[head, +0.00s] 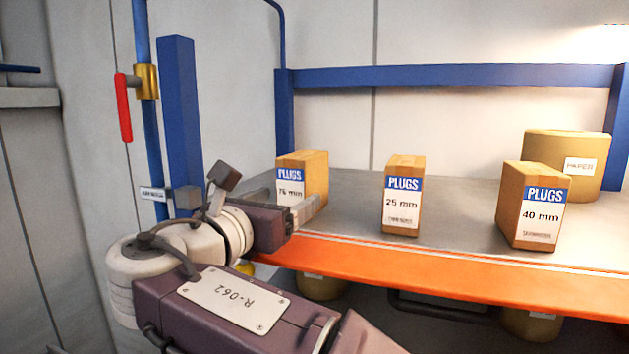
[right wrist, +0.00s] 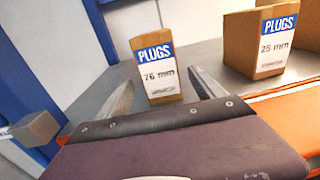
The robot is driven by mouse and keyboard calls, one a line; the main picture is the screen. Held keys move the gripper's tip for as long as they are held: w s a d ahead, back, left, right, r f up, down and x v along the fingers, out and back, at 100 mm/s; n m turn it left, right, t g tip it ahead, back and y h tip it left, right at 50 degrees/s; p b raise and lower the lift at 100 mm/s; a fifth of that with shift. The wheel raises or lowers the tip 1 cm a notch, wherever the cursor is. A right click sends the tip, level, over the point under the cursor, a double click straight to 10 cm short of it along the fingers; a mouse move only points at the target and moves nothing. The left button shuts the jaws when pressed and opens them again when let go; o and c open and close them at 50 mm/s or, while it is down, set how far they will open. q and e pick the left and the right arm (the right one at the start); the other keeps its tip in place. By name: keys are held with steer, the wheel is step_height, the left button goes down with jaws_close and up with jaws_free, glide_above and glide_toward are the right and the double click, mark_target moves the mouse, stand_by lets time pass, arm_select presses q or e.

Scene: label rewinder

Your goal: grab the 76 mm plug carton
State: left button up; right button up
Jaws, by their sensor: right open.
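The 76 mm plug carton (head: 316,172) is a small brown box with a blue and white label, upright at the left end of the grey shelf. In the right wrist view the carton (right wrist: 158,70) stands between the two spread fingers, its label facing me. My right gripper (head: 300,208) is open in front of the carton and hides its lower part in the head view. In the right wrist view the gripper (right wrist: 163,92) has a finger on each side of the carton, with a gap visible. My left gripper is not in view.
The 25 mm carton (head: 403,196) stands to the right on the shelf, and the 40 mm carton (head: 533,205) farther right. A paper roll (head: 566,150) stands behind it. An orange edge (head: 440,274) runs along the shelf front. A blue post (head: 180,120) and a red-handled valve (head: 124,106) are at left.

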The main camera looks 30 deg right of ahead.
steer(key=shift+d+r+p, duration=0.15)
steer(key=shift+r+p, duration=0.3)
steer(key=shift+p, duration=0.2)
steer(key=shift+w+d+p, duration=0.25)
steer(key=shift+w+p, duration=0.05)
steer(key=shift+w+d+f, duration=0.1)
steer(key=shift+w+d, duration=0.15)
steer(key=shift+d, duration=0.05)
steer(key=p+x, duration=0.3)
steer(key=x, duration=0.2)
steer(key=shift+d, duration=0.25)
steer(key=shift+w+d, duration=0.15)
steer(key=shift+d, duration=0.05)
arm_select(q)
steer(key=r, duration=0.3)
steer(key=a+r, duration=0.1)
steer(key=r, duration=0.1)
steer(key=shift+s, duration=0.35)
arm_select(e)
steer(key=shift+a+f, duration=0.1)
steer(key=shift+w, duration=0.1)
steer(key=c, duration=1.7)
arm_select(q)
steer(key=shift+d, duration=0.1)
arm_select(e)
jaws_close()
